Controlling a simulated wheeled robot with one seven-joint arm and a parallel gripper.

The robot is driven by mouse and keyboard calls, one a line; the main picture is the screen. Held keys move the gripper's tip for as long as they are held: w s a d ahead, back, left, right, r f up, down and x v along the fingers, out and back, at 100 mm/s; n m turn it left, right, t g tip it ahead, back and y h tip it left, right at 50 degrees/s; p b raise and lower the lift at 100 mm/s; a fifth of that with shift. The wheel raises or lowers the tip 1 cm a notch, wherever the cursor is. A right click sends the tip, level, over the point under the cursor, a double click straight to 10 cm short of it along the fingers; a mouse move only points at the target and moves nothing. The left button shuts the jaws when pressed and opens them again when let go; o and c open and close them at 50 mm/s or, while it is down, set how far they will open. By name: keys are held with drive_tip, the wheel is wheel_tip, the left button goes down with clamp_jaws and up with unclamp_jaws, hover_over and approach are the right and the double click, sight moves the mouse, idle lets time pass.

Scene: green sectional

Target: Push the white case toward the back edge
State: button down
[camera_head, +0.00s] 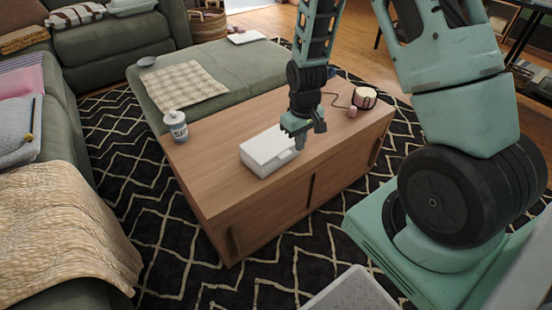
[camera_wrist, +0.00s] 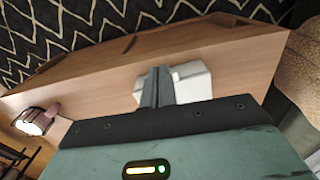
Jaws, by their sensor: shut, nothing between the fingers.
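The white case (camera_head: 267,153) lies flat on the wooden coffee table (camera_head: 215,195), near the middle of its top. My gripper (camera_head: 300,146) is shut and points down at the right end of the case, with nothing between its fingers. In the wrist view the shut fingers of my gripper (camera_wrist: 157,88) stand in front of the white case (camera_wrist: 190,82) and hide part of it. I cannot tell whether the fingertips touch the case.
A labelled jar (camera_head: 176,126) stands at the table's left end. A pink-and-white lamp (camera_head: 364,97) with a cord stands at the right end. A green ottoman (camera_head: 235,70) with a checked cloth (camera_head: 184,86) adjoins the table behind. Bare wood surrounds the case.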

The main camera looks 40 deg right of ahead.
wheel_tip(320, 180, down, 10)
drive_tip(key=b, duration=0.3)
drive_tip(key=shift+w+r, duration=0.15)
drive_tip(key=shift+w, duration=1.85)
drive_tip(key=shift+a, duration=0.1)
